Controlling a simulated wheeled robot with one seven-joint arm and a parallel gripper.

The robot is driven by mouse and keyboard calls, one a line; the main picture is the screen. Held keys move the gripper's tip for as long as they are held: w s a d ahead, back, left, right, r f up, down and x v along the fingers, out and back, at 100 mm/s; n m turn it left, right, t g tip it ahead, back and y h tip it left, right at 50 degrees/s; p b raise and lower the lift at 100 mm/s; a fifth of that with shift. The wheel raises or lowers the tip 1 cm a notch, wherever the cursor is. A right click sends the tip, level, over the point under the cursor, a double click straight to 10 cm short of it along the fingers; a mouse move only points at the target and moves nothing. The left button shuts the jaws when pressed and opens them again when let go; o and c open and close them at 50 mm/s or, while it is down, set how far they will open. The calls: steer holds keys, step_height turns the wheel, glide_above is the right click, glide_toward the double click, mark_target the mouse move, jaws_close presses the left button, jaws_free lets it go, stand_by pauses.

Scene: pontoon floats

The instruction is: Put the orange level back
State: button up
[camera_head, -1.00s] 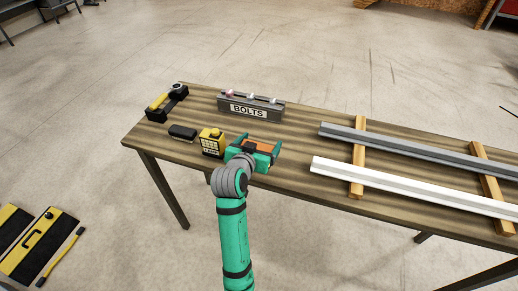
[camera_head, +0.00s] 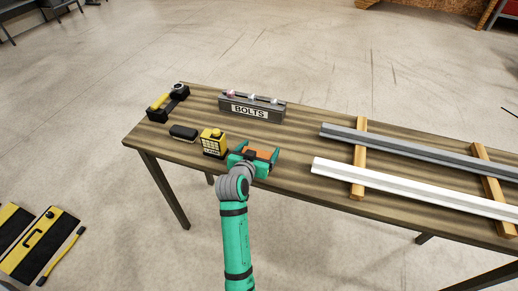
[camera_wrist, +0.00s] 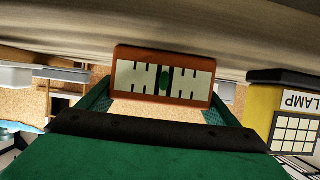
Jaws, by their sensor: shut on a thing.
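The orange level (camera_head: 257,155) is between the fingers of my gripper (camera_head: 254,159), at the front edge of the table left of centre. In the wrist view the level (camera_wrist: 122,77) shows its pale face with black marks and a green vial, with one finger on each side. My gripper is shut on it. The level lies close to the tabletop; I cannot tell whether it touches the wood. My gripper hides part of the level in the head view.
A yellow lamp box (camera_head: 213,143) stands just left of my gripper, with a black case (camera_head: 183,132) beyond it. A black holder (camera_head: 178,101) is at the far left corner. A BOLTS box (camera_head: 272,113) stands behind. White (camera_head: 400,184) and grey (camera_head: 420,146) bars lie right on wooden strips.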

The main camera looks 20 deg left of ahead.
steer(key=o, duration=1.2)
